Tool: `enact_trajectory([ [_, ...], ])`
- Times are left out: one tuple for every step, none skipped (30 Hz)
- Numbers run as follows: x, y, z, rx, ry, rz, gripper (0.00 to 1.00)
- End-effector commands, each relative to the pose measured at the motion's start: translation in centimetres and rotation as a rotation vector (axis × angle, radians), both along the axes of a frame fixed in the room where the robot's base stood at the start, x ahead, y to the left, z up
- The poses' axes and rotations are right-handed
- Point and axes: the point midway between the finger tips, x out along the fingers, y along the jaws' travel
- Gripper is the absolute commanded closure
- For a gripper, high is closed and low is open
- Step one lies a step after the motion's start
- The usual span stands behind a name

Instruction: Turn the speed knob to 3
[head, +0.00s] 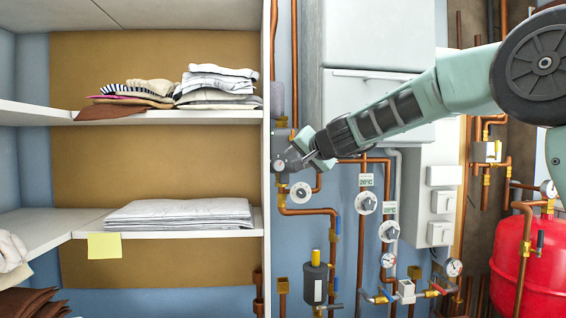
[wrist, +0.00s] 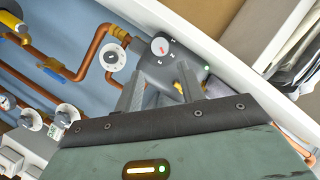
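A dark grey control box (wrist: 172,68) on the blue wall carries a small round white knob (wrist: 160,46) with a red pointer mark and a few white markings around it, too small to read surely. I take this as the speed knob; it also shows in the head view (head: 280,165), at the left of my gripper. My gripper (wrist: 162,85) is in front of the box, its two fingers apart with nothing held between them. In the head view my gripper (head: 300,156) reaches in from the right, close to the box and partly covering it.
A white dial (head: 300,192) sits just below the box, with two labelled thermostat knobs (head: 367,203) lower right. Copper pipes (head: 310,211) run around them. A white shelf unit (head: 267,120) with folded laundry (head: 180,214) stands close on the left.

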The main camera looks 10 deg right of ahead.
Motion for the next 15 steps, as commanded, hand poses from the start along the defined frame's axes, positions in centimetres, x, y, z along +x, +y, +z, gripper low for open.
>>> enact_trajectory([
  [1.1,0.3,-0.2,0.002,0.003,0.001,0.61],
  [1.6,0.4,-0.3,0.001,0.003,0.001,0.61],
  [2.3,0.5,-0.5,0.001,0.002,0.0,0.61],
  [2.9,0.7,-0.7,0.0,0.004,0.001,0.61],
  [3.4,0.8,-0.8,0.001,0.002,0.0,0.61],
  [4.1,1.0,-1.0,0.002,0.003,0.001,0.61],
  [4.6,1.1,-1.1,0.001,0.003,0.001,0.61],
  [5.1,1.3,-1.2,0.0,0.002,0.002,0.61],
  [5.7,1.4,-1.5,0.001,0.003,0.001,0.61],
  [6.1,1.5,-1.6,0.002,0.003,0.001,0.61],
  [6.5,1.5,-1.7,0.002,0.003,0.0,0.61],
  [7.0,1.6,-1.8,0.001,0.002,0.0,0.61],
  [7.3,1.7,-1.9,0.0,0.001,0.0,0.61],
  [7.5,1.8,-2.0,0.0,0.002,0.001,0.61],
  [7.9,1.9,-2.1,0.0,0.001,0.001,0.61],
])
